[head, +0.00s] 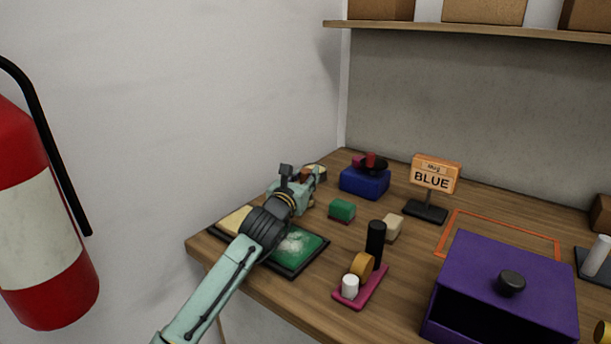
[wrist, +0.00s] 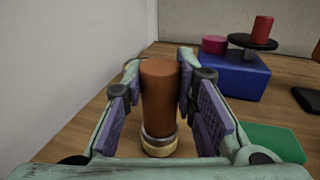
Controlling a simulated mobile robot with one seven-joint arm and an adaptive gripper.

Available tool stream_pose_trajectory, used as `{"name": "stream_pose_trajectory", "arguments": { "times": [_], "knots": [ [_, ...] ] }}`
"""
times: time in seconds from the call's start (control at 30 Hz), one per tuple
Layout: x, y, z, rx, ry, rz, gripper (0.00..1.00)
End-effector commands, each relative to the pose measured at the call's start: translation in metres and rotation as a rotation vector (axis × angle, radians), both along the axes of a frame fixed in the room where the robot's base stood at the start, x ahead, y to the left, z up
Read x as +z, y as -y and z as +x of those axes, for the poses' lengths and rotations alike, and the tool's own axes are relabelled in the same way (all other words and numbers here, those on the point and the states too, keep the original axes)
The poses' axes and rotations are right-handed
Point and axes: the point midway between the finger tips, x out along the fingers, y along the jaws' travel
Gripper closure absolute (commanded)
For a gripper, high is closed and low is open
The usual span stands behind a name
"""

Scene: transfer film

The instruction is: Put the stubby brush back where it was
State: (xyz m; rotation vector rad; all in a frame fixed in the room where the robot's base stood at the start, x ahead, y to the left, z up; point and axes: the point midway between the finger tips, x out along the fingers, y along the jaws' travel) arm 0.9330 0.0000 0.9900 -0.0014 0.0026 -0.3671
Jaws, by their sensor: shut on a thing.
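The stubby brush (wrist: 159,95) shows in the wrist view as a thick brown-orange upright cylinder with a metal band and a pale lower end. My gripper (wrist: 158,78) is shut on it, with a purple-padded finger on each side. Whether its lower end touches the table cannot be told. In the head view my gripper (head: 308,180) is over the far left part of the table, and the brush is mostly hidden by it. A dark-framed board (head: 318,258) with a green, white-smeared panel and a cream panel lies under my arm.
A blue block (head: 365,182) with a dark disc and red pieces stands behind right. A green block (head: 342,210), a beige block (head: 393,228), a pink tray (head: 374,288), a BLUE sign (head: 434,176) and a purple box (head: 500,275) stand rightward. The wall borders the left.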

Motion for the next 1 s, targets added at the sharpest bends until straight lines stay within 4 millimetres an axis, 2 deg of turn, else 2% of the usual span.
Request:
{"name": "stream_pose_trajectory", "arguments": {
  "times": [0.27, 0.3, 0.57, 0.87, 1.0],
  "knots": [
    [-0.006, 0.000, 0.000, 0.000, 0.000, 0.001, 1.00],
    [-0.006, 0.000, 0.000, 0.000, 0.000, 0.001, 0.73],
    [-0.005, 0.000, 0.000, 0.000, 0.000, 0.000, 0.56],
    [-0.004, 0.000, 0.000, 0.000, 0.000, 0.000, 0.54],
    [0.004, 0.000, 0.000, 0.000, -0.001, -0.002, 0.54]
  ]
}}
